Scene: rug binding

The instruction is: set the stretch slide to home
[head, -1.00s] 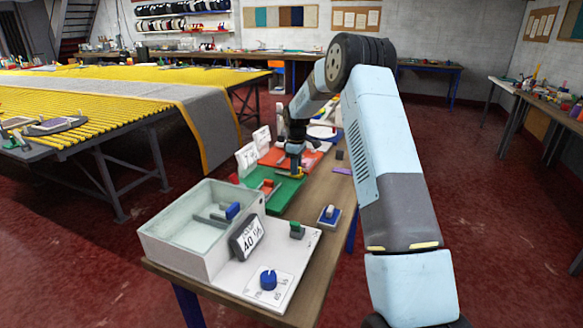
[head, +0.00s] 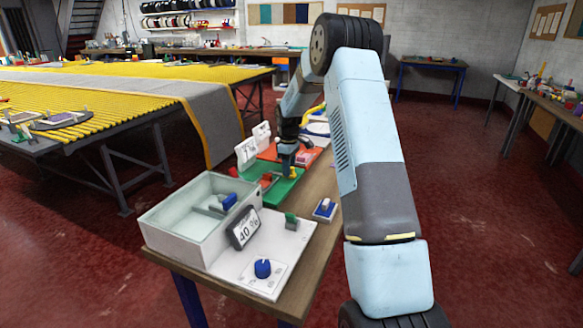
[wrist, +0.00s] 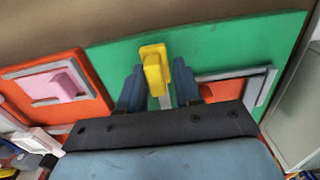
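A yellow handle (wrist: 155,70) stands up from a narrow grey slot on a green board (wrist: 110,55) in the wrist view. I cannot read a label that marks it as the stretch slide. My gripper (wrist: 158,72) is open, with one dark finger on each side of the handle and small gaps visible. In the head view a small yellow part (head: 293,173) shows on the green board (head: 285,190), just below my gripper (head: 289,158); the fingers are too small to make out there. A red block on a grey frame (wrist: 225,88) sits on the same board, partly behind my gripper.
An orange board with a pink block (wrist: 65,85) lies beside the green one. On the near bench end stand a pale open box (head: 165,215), a display (head: 243,228) reading 40 %, a blue knob (head: 262,268) and a green block (head: 291,221). Red floor is free on the right.

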